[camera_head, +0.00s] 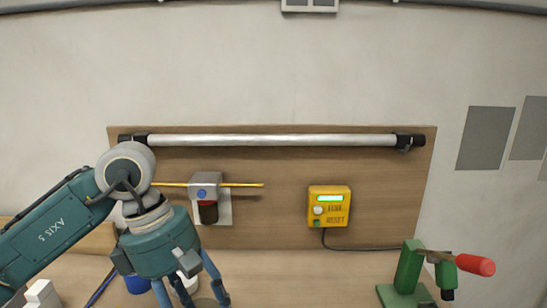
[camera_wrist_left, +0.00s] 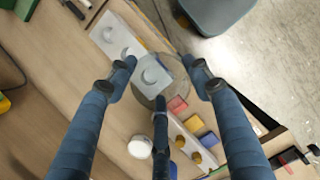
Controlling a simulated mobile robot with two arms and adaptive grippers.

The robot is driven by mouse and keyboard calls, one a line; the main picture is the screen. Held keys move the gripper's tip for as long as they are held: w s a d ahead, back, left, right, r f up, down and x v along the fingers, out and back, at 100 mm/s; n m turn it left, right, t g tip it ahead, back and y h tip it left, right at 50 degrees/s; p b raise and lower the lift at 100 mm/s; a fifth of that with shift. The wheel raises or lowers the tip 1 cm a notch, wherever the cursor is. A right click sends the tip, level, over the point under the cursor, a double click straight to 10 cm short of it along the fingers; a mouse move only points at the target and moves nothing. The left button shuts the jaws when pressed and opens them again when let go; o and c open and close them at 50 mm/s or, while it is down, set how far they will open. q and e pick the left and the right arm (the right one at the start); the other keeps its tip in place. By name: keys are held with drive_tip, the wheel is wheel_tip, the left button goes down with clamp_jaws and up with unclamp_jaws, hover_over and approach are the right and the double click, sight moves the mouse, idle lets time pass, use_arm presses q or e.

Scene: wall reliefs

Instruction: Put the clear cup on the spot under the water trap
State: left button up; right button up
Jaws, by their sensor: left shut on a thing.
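The clear cup (camera_wrist_left: 158,78) shows as a see-through round shape between the fingertips in the left wrist view. My left gripper (camera_wrist_left: 162,82) is shut on it, with fingers on both sides and a third finger at the near side. In the head view my left gripper (camera_head: 190,292) is low, below and slightly left of the water trap. The water trap (camera_head: 207,211) is a dark red bowl under a grey block with a blue knob on the back panel. The spot under it cannot be told clearly; my gripper covers part of that area. My right gripper is not in view.
A yellow box (camera_head: 328,206) with a lit display hangs on the panel. A green clamp (camera_head: 409,268) with a red handle stands at the right. A blue container (camera_head: 136,285) and white block (camera_head: 42,294) are at the left. The middle bench (camera_head: 310,285) is clear.

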use_arm(q)
drive_tip(key=s+a+f+m+g+y, duration=0.1)
drive_tip(key=s+a+f+m, duration=0.2)
drive_tip(key=f+m, duration=0.2)
drive_tip(key=s+a+f+m+g+y, duration=0.1)
drive_tip(key=s+a+f+m+y, duration=0.1)
drive_tip(key=f+m, duration=0.4)
drive_tip(key=s+a+m, duration=0.1)
drive_tip(key=a+m, duration=0.1)
drive_tip(key=m, duration=0.2)
drive_tip(key=shift+s+f+g, duration=0.15)
drive_tip(key=shift+s+g, duration=0.1)
drive_tip(key=shift+g, duration=0.05)
drive_tip(key=shift+w+a, duration=0.1)
drive_tip(key=shift+a, duration=0.05)
